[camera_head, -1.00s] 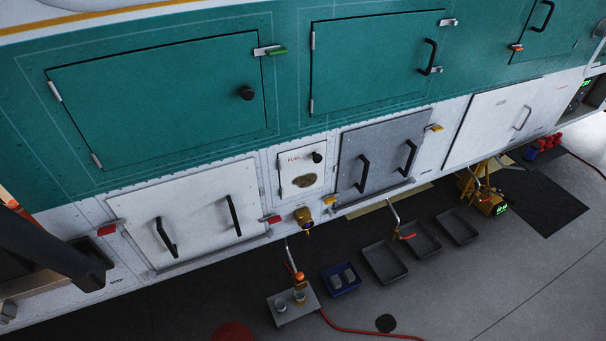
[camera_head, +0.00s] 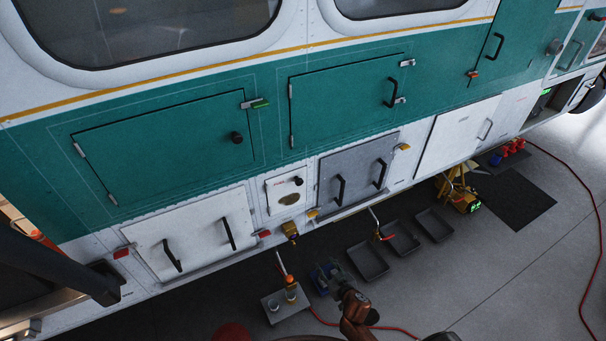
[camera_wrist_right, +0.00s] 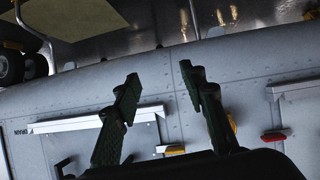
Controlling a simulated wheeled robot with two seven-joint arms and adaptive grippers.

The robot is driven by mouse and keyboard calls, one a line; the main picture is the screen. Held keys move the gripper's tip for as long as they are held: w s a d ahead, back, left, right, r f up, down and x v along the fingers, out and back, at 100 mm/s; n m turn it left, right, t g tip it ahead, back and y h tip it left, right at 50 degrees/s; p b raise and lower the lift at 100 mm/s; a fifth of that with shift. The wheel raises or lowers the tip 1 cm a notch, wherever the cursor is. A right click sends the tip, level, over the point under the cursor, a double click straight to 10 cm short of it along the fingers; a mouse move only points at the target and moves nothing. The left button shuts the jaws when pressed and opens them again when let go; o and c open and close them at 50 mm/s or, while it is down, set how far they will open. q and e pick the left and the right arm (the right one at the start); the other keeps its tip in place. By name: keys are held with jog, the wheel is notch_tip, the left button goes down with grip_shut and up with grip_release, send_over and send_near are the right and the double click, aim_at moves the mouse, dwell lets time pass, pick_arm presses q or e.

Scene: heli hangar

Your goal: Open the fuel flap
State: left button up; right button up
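The fuel flap (camera_head: 279,200) is a small white panel marked FUEL in the lower row of the hull, in the head view. It looks shut flush. It has a black knob (camera_head: 299,182) at its upper right and a tan oval patch below. My right gripper (camera_head: 328,278) is below and right of the flap, over the floor trays and apart from the flap. In the right wrist view my right gripper (camera_wrist_right: 158,85) shows two spread fingers with nothing between them. I cannot make out the flap there. My left gripper is in neither view.
A grey hatch (camera_head: 360,170) with two handles is right of the flap, a white hatch (camera_head: 196,230) left of it. A yellow fitting (camera_head: 290,231) sticks out just below. A small stand (camera_head: 285,304) and dark trays (camera_head: 368,260) are on the floor. A dark beam (camera_head: 60,268) is at left.

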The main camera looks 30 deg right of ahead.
jog(key=w+a+r+t+p, duration=0.1)
jog(key=w+r+t+p, duration=0.15)
jog(key=r, duration=0.75)
jog(key=w+a+r+t+p, duration=0.1)
jog(key=w+r, duration=0.2)
jog(key=r, duration=0.7)
jog(key=t+y+p, duration=0.1)
jog(key=t+p, duration=0.1)
jog(key=p, duration=0.1)
send_near(300, 183)
jog(key=w, duration=0.2)
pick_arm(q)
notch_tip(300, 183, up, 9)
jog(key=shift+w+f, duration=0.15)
pick_arm(e)
jog(key=w, duration=0.7)
jog(key=shift+f, duration=0.2)
jog(key=shift+c, duration=0.4)
grip_shut()
